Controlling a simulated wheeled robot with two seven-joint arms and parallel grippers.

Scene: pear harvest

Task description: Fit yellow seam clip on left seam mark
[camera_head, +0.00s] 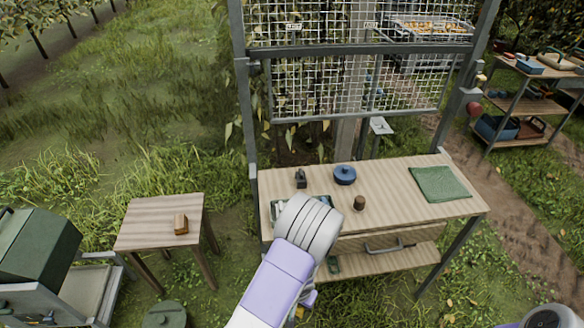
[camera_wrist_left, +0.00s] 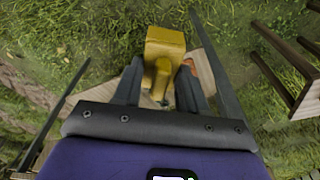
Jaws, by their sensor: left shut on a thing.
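My left gripper (camera_wrist_left: 159,82) is shut on a yellow clip (camera_wrist_left: 165,46) in the left wrist view. The clip's blocky body sticks out beyond the two dark fingers, with grass behind it. In the head view my left arm reaches up from the bottom over the bench's front left, and its fingers are hidden. A small yellow patch (camera_head: 299,312) shows beside the arm; I cannot tell whether it is the clip. The wire mesh panel (camera_head: 358,80) stands behind the bench. It carries a left label (camera_head: 293,26) and a right label (camera_head: 371,25), too small to read.
The wooden bench (camera_head: 400,208) holds a blue lidded pot (camera_head: 345,175), a dark small tool (camera_head: 300,179), a brown cup (camera_head: 359,203) and a green cloth (camera_head: 440,184). A small table (camera_head: 150,222) with a wooden block (camera_head: 181,224) stands left. Grass lies between them.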

